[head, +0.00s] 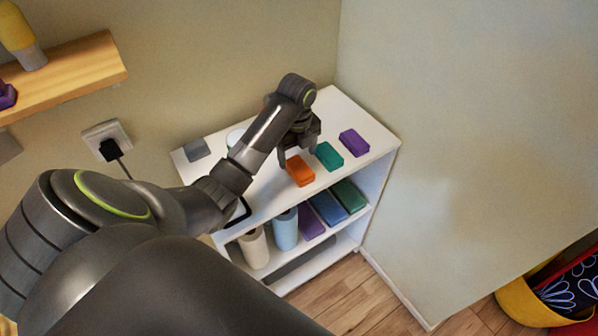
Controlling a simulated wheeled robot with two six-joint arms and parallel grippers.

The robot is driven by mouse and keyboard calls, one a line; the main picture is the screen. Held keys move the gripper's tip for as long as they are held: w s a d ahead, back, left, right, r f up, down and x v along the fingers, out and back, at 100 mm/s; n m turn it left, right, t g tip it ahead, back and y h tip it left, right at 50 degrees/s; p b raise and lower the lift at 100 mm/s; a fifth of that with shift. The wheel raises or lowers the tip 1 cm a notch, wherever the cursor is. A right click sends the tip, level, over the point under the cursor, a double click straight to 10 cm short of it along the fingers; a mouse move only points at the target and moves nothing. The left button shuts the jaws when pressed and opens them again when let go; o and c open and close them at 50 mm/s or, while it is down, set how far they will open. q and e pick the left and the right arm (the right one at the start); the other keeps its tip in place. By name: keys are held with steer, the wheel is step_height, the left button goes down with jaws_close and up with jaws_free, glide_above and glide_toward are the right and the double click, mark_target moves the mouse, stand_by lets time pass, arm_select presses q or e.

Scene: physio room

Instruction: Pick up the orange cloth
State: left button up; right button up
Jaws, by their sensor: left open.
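The orange cloth (299,171) is a small folded block lying on the white top of the shelf unit (262,192). My left arm reaches in from the left, and my left gripper (297,158) hangs just above and beside the orange cloth, at its upper-left side. The gripper is open, with nothing visible between its fingers. Part of the gripper is hidden behind my wrist, and I cannot tell whether a finger touches the cloth. My right gripper is not in view.
A teal cloth (328,156) and a purple cloth (354,142) lie to the right of the orange one. A grey item (196,149) sits at the left end. Rolls and folded cloths fill the shelf below. Walls stand behind and right of the unit.

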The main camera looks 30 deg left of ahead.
mark_target(299, 167)
arm_select(q)
steer(key=f, duration=0.1)
steer(key=f+p, duration=0.1)
steer(key=f, duration=0.1)
steer(key=shift+d+f, duration=0.25)
steer(key=shift+f, duration=0.4)
steer(key=c, duration=1)
steer(key=shift+w+r, duration=0.1)
steer(key=shift+r, duration=0.05)
steer(key=shift+r, duration=0.4)
step_height(299, 167, up, 3)
steer(key=shift+r, duration=0.2)
step_height(299, 167, up, 4)
steer(key=p, duration=0.3)
steer(key=shift+r+p, duration=0.8)
steer(key=shift+p, duration=0.25)
